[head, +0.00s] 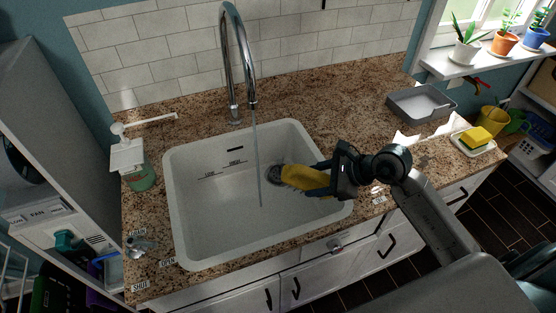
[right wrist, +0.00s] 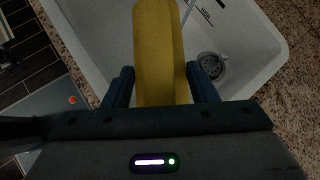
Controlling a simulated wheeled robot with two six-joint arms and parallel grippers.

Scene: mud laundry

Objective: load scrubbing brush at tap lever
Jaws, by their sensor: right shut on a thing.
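My right gripper (head: 322,181) reaches in from the right over the sink (head: 205,235). It is shut on a long yellow thing (head: 300,177), which I take to be the scrubbing brush; no bristles show. In the right wrist view the yellow thing (right wrist: 158,50) sits between the two dark fingers and points away from the wrist. The tap (head: 240,60) stands behind the sink, and a thin water stream (head: 257,150) falls from it, left of the yellow thing. A metal tap lever (head: 141,246) lies at the front left counter, near OPEN and SHUT labels. My left gripper is not in view.
A soap dispenser (head: 138,172) stands left of the sink. A grey tray (head: 420,103) sits at the back right. A yellow-green sponge (head: 475,137) lies on a dish at the right. The sink drain (right wrist: 209,66) is clear. Counter behind the sink is mostly free.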

